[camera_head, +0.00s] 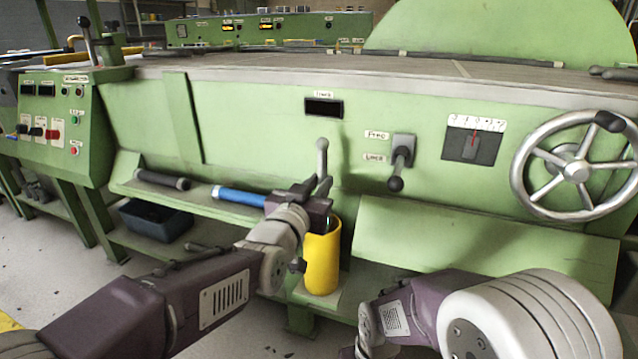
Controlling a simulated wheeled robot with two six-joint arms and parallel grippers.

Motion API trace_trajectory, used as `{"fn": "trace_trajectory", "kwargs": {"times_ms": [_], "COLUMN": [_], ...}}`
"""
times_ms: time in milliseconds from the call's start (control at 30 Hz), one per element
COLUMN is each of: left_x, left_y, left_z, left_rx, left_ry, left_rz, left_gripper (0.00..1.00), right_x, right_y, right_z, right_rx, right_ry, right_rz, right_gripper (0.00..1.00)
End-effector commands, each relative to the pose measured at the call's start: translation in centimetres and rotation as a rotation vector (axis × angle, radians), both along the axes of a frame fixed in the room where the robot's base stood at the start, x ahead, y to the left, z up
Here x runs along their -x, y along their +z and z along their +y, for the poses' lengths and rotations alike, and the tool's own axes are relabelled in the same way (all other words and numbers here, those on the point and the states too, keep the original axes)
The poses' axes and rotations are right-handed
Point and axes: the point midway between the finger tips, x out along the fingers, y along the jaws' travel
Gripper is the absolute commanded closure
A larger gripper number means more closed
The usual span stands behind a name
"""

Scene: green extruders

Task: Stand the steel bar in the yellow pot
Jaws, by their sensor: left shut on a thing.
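My left gripper (322,190) is shut on the steel bar (322,158), a light grey rod with a rounded top that stands roughly upright above the jaws. The yellow pot (322,268) is an open cylinder on the low ledge, just below and slightly behind the gripper. The gripper covers part of the pot's rim and hides the bar's lower part, so I cannot tell how far it reaches into the pot. My right arm shows at the bottom right, but its gripper is not clearly in view.
A blue bar (238,196) and a black bar (162,179) lie on the ledge to the left. A dark blue bin (155,221) sits below. A lever (398,163) and a handwheel (575,171) stick out from the green machine (245,125) on the right.

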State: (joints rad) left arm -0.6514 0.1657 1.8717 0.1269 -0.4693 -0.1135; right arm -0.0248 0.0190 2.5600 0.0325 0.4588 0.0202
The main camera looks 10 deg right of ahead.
Motion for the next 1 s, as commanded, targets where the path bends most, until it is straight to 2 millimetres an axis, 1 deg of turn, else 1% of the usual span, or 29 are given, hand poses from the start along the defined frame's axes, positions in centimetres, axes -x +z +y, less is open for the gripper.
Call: {"fn": "trace_trajectory", "kwargs": {"times_ms": [33, 100, 433, 467, 500, 533, 867, 1000], "left_x": [0.0, 0.0, 0.0, 0.0, 0.0, 0.0, 0.1, 1.4], "left_y": [-0.7, -1.0, -1.1, -1.1, -1.1, -1.1, -1.3, -1.0], "left_z": [0.0, 0.0, 0.0, 0.0, 0.0, 0.0, 0.1, 0.9], "left_rx": [0.002, 0.002, 0.002, 0.002, 0.002, 0.002, -0.002, -0.001], "left_ry": [0.000, 0.000, 0.000, 0.000, 0.000, 0.000, 0.000, 0.000], "left_rz": [-0.003, -0.003, -0.003, -0.003, -0.003, -0.003, 0.002, 0.002], "left_gripper": [1.00, 1.00, 1.00, 0.74, 0.63, 0.57, 0.57, 0.57], "right_x": [0.0, 0.0, 0.0, 0.0, 0.0, 0.0, 0.0, 0.0], "right_y": [-0.8, -1.1, -1.1, -1.1, -1.1, -1.1, -1.0, -0.1], "right_z": [0.0, 0.0, 0.0, 0.0, 0.0, 0.0, 0.0, 0.0], "right_rx": [0.000, 0.000, 0.000, 0.000, 0.000, 0.000, 0.000, 0.000], "right_ry": [0.000, 0.000, 0.000, 0.000, 0.000, 0.000, 0.000, 0.000], "right_rz": [0.000, 0.000, 0.000, 0.000, 0.000, 0.000, 0.000, 0.000], "right_gripper": [0.64, 0.64, 0.64, 0.64, 0.64, 0.64, 0.64, 0.64]}}
